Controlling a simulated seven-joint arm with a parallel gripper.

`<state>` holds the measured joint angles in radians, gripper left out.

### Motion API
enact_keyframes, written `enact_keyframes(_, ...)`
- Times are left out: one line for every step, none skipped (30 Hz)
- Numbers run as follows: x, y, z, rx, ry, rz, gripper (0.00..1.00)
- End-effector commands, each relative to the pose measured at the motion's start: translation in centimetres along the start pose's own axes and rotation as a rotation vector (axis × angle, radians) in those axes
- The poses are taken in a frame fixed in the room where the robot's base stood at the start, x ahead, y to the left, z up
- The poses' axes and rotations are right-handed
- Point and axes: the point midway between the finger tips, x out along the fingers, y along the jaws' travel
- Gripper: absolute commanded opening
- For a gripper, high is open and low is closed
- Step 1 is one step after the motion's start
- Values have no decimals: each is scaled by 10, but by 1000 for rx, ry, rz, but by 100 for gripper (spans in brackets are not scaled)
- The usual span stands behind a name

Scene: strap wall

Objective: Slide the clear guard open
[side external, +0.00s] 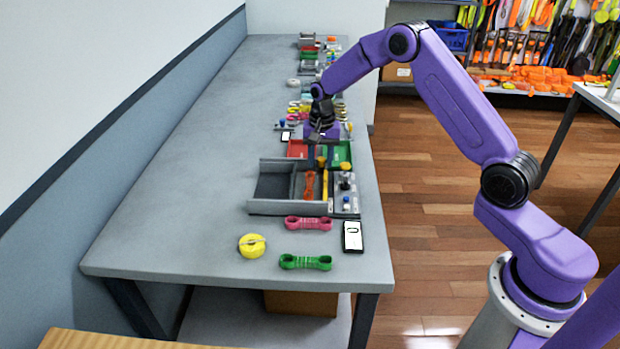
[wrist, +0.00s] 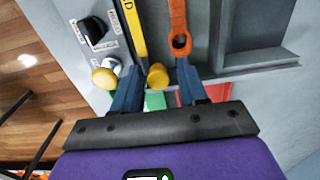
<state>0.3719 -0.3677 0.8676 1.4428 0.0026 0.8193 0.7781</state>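A grey tray (side external: 257,206) with compartments stands on the table, with a control panel (side external: 345,198) on its right. I cannot clearly make out the clear guard's sheet in either view. A yellow knob (wrist: 157,76) stands beside a yellow lettered strip (wrist: 132,30); the knob also shows in the side view (side external: 321,162). My gripper (wrist: 158,68) is open and empty, its two blue fingers on either side of the yellow knob in the wrist view. I cannot tell whether they touch it. In the side view my gripper (side external: 320,138) is just behind the tray.
An orange strap (wrist: 179,25) lies in the tray's middle compartment. The panel carries a black switch (wrist: 95,30) and another yellow knob (wrist: 103,78). Red (side external: 297,149) and green (side external: 340,152) bins lie behind. Straps, a yellow roll (side external: 252,245) and a phone (side external: 352,237) lie in front.

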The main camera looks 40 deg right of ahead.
Motion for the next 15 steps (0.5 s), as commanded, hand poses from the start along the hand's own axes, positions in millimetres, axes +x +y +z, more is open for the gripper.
enact_keyframes(8, 8, 1, 1, -12, 19, 13)
enact_keyframes(8, 8, 1, 1, -12, 19, 13)
enact_keyframes(8, 8, 1, 1, -12, 19, 13)
enact_keyframes(8, 8, 1, 2, -12, 19, 13)
enact_keyframes(8, 8, 1, 2, -11, 19, 13)
enact_keyframes(8, 8, 1, 2, -11, 19, 13)
enact_keyframes(8, 8, 0, 2, -11, 19, 13)
enact_keyframes(8, 8, 0, 2, -11, 19, 13)
enact_keyframes(8, 8, 0, 2, -11, 19, 13)
enact_keyframes(8, 8, 0, 2, -11, 20, 13)
enact_keyframes(9, 7, 0, 2, -11, 20, 13)
enact_keyframes(9, 6, 0, 2, -11, 20, 13)
enact_keyframes(9, 4, 0, 2, -11, 20, 13)
enact_keyframes(9, 3, 0, 2, -11, 20, 13)
enact_keyframes(9, 1, 0, 2, -10, 19, 13)
